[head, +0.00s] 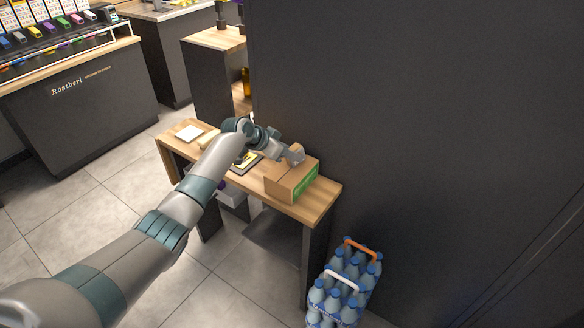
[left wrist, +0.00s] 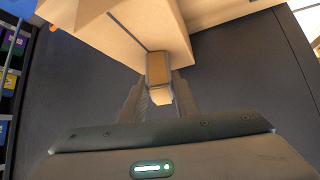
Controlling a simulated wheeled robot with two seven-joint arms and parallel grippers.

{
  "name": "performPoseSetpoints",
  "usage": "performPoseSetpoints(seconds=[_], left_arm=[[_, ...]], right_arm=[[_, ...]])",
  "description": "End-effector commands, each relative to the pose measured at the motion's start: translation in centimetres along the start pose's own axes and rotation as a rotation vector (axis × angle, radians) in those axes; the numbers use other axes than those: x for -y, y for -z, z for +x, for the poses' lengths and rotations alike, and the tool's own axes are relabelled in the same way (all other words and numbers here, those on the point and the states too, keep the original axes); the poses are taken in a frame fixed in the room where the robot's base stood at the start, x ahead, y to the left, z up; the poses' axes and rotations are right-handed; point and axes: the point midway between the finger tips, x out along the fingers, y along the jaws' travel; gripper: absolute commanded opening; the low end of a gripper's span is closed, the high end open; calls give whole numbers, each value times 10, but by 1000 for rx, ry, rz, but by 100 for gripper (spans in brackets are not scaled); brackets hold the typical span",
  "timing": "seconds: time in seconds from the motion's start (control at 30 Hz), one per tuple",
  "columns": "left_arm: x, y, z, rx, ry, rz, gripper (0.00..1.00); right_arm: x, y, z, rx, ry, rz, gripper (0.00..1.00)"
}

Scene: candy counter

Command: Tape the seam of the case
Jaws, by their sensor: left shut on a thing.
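The case is a brown cardboard box (head: 291,182) with a green printed side, on the right part of the narrow wooden bench. My left gripper (head: 295,154) is at the top of the case, near its back edge. In the left wrist view the gripper (left wrist: 159,92) is shut on a small tan and grey block-like thing, perhaps the tape dispenser (left wrist: 159,70). This thing is at the edge of the case (left wrist: 105,25), and a dark line, the seam or tape, runs over the cardboard. Whether it touches the case is unclear. My right gripper is not in view.
The wooden bench (head: 322,196) stands against a dark wall (head: 420,110). Blue bottle packs (head: 343,285) stand on the floor at the right end. Tiled floor is free at the left.

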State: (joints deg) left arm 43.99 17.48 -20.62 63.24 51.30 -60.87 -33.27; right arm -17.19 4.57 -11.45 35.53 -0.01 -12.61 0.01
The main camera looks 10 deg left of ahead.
Motion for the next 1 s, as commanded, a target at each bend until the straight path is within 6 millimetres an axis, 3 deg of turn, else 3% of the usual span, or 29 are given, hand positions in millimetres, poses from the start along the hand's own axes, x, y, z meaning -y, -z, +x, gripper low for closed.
performPoseSetpoints(seconds=[1.0], left_arm=[[-10, -19, -21, 4, -1, -1, 8]], right_arm=[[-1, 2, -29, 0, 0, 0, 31]])
